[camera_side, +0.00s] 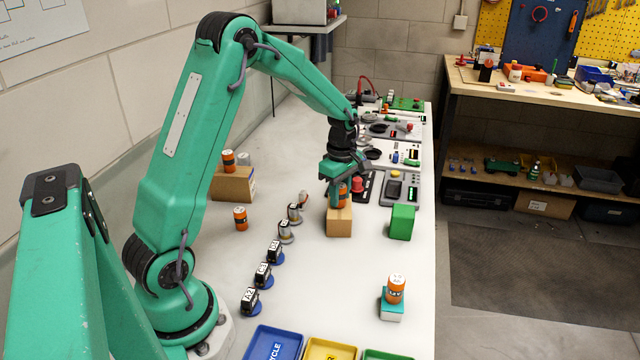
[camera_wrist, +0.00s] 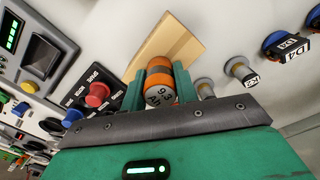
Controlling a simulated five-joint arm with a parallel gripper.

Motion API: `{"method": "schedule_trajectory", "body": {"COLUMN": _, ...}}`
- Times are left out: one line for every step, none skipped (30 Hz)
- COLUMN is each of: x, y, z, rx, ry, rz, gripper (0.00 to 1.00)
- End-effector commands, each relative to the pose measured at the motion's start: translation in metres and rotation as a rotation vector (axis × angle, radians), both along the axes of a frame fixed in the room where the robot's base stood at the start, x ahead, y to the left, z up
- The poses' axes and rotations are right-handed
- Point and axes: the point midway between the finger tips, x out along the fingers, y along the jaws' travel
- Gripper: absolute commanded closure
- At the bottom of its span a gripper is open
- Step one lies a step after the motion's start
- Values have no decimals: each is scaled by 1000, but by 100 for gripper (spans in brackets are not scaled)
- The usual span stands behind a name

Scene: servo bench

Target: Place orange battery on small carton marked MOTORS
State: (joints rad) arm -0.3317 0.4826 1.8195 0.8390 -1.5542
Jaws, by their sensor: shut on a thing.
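My gripper (camera_side: 338,188) is shut on an orange battery (camera_side: 343,196) with dark and grey bands, held roughly upright. In the wrist view the battery (camera_wrist: 160,84) sits between the two green fingers of my gripper (camera_wrist: 158,76). A small tan carton (camera_side: 339,224) is directly below the battery; its top also shows in the wrist view (camera_wrist: 178,42). The battery's lower end is at or just above the carton's top; I cannot tell if they touch. No MOTORS marking is readable on this carton.
A larger cardboard box (camera_side: 231,184) stands further left, with an orange battery (camera_side: 228,160) by its top. Another orange battery (camera_side: 240,218) stands on the bench. A green block (camera_side: 402,222) is right of the carton. A battery (camera_side: 396,288) stands on a teal-and-white block.

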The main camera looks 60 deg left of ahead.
Motion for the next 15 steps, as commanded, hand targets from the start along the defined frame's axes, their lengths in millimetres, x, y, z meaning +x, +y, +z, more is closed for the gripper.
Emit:
{"method": "schedule_trajectory", "body": {"x": 0, "y": 0, "z": 0, "rx": 0, "ry": -1, "rz": 0, "gripper": 96}}
{"method": "schedule_trajectory", "body": {"x": 0, "y": 0, "z": 0, "rx": 0, "ry": -1, "rz": 0, "gripper": 96}}
{"method": "schedule_trajectory", "body": {"x": 0, "y": 0, "z": 0, "rx": 0, "ry": 0, "rz": 0, "gripper": 96}}
{"method": "schedule_trajectory", "body": {"x": 0, "y": 0, "z": 0, "rx": 0, "ry": 0, "rz": 0, "gripper": 96}}
{"method": "schedule_trajectory", "body": {"x": 0, "y": 0, "z": 0, "rx": 0, "ry": 0, "rz": 0, "gripper": 96}}
{"method": "schedule_trajectory", "body": {"x": 0, "y": 0, "z": 0, "rx": 0, "ry": 0, "rz": 0, "gripper": 96}}
{"method": "schedule_trajectory", "body": {"x": 0, "y": 0, "z": -1, "rx": 0, "ry": 0, "rz": 0, "gripper": 96}}
{"method": "schedule_trajectory", "body": {"x": 0, "y": 0, "z": -2, "rx": 0, "ry": 0, "rz": 0, "gripper": 96}}
{"method": "schedule_trajectory", "body": {"x": 0, "y": 0, "z": -3, "rx": 0, "ry": 1, "rz": 0, "gripper": 96}}
{"method": "schedule_trajectory", "body": {"x": 0, "y": 0, "z": -3, "rx": 0, "ry": 1, "rz": 0, "gripper": 96}}
{"method": "schedule_trajectory", "body": {"x": 0, "y": 0, "z": -3, "rx": 0, "ry": 1, "rz": 0, "gripper": 67}}
{"method": "schedule_trajectory", "body": {"x": 0, "y": 0, "z": -3, "rx": 0, "ry": 1, "rz": 0, "gripper": 59}}
{"method": "schedule_trajectory", "body": {"x": 0, "y": 0, "z": -3, "rx": 0, "ry": 1, "rz": 0, "gripper": 53}}
{"method": "schedule_trajectory", "body": {"x": 0, "y": 0, "z": -3, "rx": 0, "ry": 1, "rz": 0, "gripper": 49}}
{"method": "schedule_trajectory", "body": {"x": 0, "y": 0, "z": -3, "rx": 0, "ry": 1, "rz": 0, "gripper": 49}}
